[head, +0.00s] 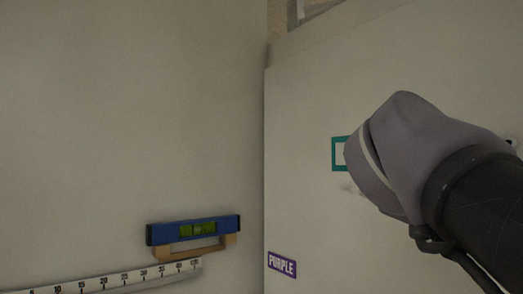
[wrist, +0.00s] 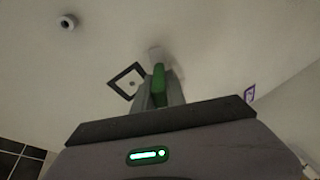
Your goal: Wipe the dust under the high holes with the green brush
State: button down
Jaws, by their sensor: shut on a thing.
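My gripper (wrist: 158,98) is shut on the green brush (wrist: 158,84) in the wrist view. A pale part, perhaps its bristles (wrist: 157,56), shows beyond the green handle, close to the wall. A dark square outline (wrist: 126,80) with a small hole inside lies just left of the brush. In the head view a teal square outline (head: 334,154) is partly hidden behind my arm. A faint grey dust smudge (head: 348,187) shows below it. My gripper and the brush are hidden behind my arm in the head view.
A round dark fitting (wrist: 68,22) sits on the wall at the upper left. A PURPLE label (head: 282,265) is low on the right wall. A blue spirit level (head: 194,230) rests on a wooden bracket (head: 182,251) above a ruler strip (head: 90,284) on the left wall.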

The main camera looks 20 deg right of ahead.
jog(key=shift+w+a+p, duration=1.15)
jog(key=shift+w+a, duration=0.55)
jog(key=shift+w, duration=3.1)
jog(key=shift+w+a+p, duration=1.1)
jog(key=shift+w+a, duration=0.55)
jog(key=shift+w, duration=3.1)
jog(key=s+a, duration=0.2)
jog(key=a, duration=0.3)
jog(key=shift+s+a, duration=0.2)
jog(key=shift+a, duration=0.05)
jog(key=shift+f, duration=0.15)
jog(key=a, duration=0.1)
jog(key=s+a, duration=0.1)
jog(key=shift+a, duration=0.4)
jog(key=shift+d, duration=0.15)
